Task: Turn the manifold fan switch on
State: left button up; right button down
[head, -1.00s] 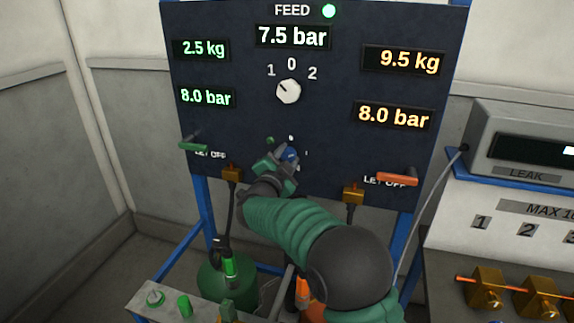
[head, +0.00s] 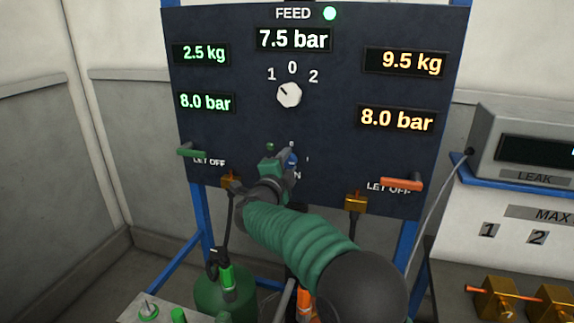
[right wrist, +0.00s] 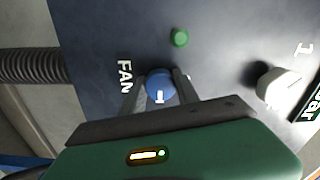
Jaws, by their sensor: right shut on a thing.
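The fan switch is a small blue knob (head: 292,159) low in the middle of the dark panel (head: 345,165). It also shows in the right wrist view as a blue knob (right wrist: 159,84) with a white mark, beside the word FAN. My right gripper (head: 285,158) is at the panel, its two fingers on either side of the knob, shut on it; the fingers also show in the right wrist view (right wrist: 158,90). The gripper hides part of the knob and its labels in the head view. My left gripper is not in view.
A green lamp (right wrist: 180,37) sits near the knob. A white selector (head: 289,95) is higher up, under several displays. A green lever (head: 192,152) and an orange lever (head: 402,184) stick out at the panel's sides. A grey LEAK box (head: 530,145) stands at right.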

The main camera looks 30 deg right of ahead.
jog(key=shift+f, duration=0.25)
jog(key=c, duration=1.2)
grip_release()
jog(key=o, duration=0.3)
jog(key=shift+r, duration=0.1)
jog(key=v, duration=1.6)
jog(key=shift+s+a, duration=0.3)
